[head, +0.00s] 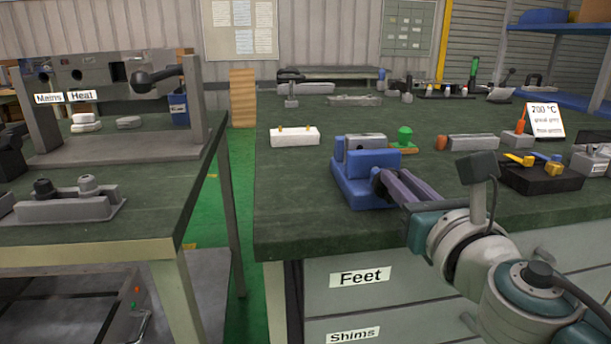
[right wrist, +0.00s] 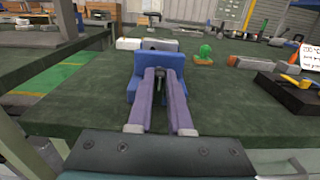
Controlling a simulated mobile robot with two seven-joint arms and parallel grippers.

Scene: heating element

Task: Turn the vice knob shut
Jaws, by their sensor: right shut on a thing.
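The blue vice (head: 352,186) stands near the front left corner of the right-hand bench, with a grey metal block (head: 366,143) at its jaws. In the right wrist view the vice (right wrist: 147,62) is straight ahead. My right gripper (head: 380,178) reaches in from the right to the front of the vice. Its two long purple fingers (right wrist: 161,78) are shut on the vice knob, a small dark part (right wrist: 160,75) showing between them. The fingers hide most of the knob. How far the jaws stand from the block is hard to tell. My left gripper is out of view.
A white block (head: 294,136) lies behind and left of the vice. A black tray (head: 540,178) and a sign (head: 546,120) stand farther right.

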